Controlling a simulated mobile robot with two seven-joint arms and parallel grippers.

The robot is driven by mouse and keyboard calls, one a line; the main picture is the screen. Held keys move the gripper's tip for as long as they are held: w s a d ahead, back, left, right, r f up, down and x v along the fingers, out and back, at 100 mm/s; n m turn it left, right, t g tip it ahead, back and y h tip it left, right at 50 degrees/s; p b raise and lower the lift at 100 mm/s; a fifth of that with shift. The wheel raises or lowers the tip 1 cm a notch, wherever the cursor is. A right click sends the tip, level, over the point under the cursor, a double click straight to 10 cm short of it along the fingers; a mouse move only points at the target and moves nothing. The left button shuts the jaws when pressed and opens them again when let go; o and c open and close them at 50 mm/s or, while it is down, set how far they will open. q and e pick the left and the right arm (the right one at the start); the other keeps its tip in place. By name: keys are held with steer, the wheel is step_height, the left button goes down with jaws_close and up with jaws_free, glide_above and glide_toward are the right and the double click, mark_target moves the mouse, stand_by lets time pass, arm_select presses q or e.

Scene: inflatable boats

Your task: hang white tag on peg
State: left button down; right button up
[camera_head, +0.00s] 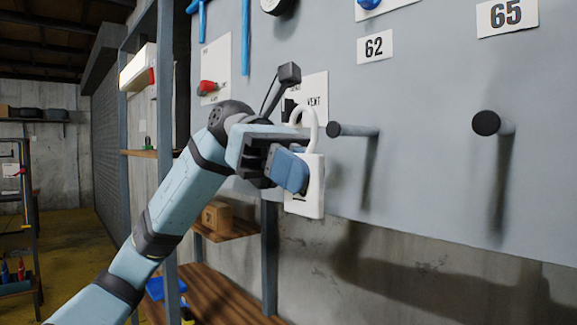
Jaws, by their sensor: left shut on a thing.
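The white tag (316,190) has a hooked loop at its top and is upright in my left gripper (293,172). The gripper is shut on the tag's body from the left, and its fingers hide part of the tag. One peg (352,131) sticks out of the grey board just right of the tag's loop, below the number 62. The loop appears beside this peg, not around it. Another peg (491,123) is further right, below the number 65. My right gripper is not in view.
The grey board (430,190) carries number plates 62 (375,47) and 65 (507,16). A vent label sheet (314,90) is behind my gripper. The board below the pegs is clear.

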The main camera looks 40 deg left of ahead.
arm_select(q)
steer(key=w+p, duration=0.2)
steer(key=w, duration=0.4)
steer(key=shift+w+d+f, duration=0.25)
steer(key=shift+w+f, duration=0.1)
stand_by(0.5)
steer(key=c, duration=1.1)
jaws_free()
steer(key=shift+r, duration=0.1)
